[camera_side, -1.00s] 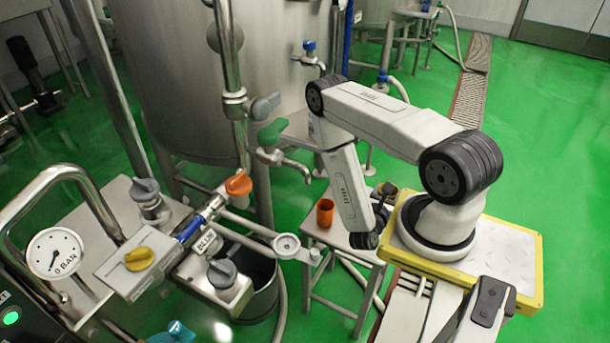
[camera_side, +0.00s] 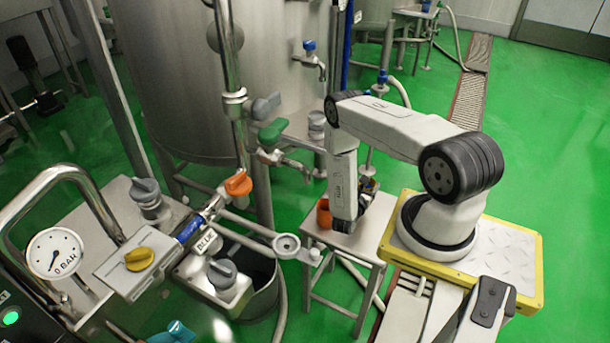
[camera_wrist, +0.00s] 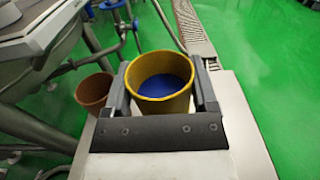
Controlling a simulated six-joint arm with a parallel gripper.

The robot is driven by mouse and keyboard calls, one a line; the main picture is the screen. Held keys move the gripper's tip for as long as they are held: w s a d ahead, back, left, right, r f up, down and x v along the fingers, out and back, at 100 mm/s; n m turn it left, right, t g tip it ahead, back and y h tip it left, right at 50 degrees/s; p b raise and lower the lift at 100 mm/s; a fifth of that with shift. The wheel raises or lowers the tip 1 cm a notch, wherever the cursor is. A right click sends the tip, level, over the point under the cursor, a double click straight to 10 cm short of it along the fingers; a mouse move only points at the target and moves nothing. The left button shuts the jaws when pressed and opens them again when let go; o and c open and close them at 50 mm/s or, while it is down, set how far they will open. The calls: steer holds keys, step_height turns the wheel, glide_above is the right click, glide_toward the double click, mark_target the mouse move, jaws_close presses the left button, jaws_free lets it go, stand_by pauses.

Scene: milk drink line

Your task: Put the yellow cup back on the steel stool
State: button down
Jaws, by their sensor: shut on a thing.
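The yellow cup (camera_wrist: 161,104), with a blue inside, is between the two dark fingers of my gripper (camera_wrist: 159,80) in the wrist view. My gripper is shut on it, one finger on each side. The steel stool (camera_side: 372,221) stands by my base; its pale top (camera_wrist: 240,130) shows below my gripper in the wrist view. The cup is upright over the stool top's far part; I cannot tell whether its base touches. In the side view, my arm hides most of the gripper and cup.
An orange-brown cup (camera_side: 323,213) stands on the stool's left part, close beside my gripper; it also shows in the wrist view (camera_wrist: 94,91). A steel tank (camera_side: 180,90) and valve pipes stand to the left. The stool's right part is clear.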

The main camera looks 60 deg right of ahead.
steer(key=shift+w+d+f, duration=0.25)
steer(key=shift+d+f, duration=0.05)
steer(key=shift+f, duration=0.15)
steer(key=shift+f, duration=0.1)
steer(key=shift+w+d+f, duration=0.15)
steer(key=shift+f, duration=1.5)
steer(key=shift+f, duration=0.15)
jaws_free()
steer(key=shift+w+a, duration=0.15)
steer(key=shift+a, duration=5.85)
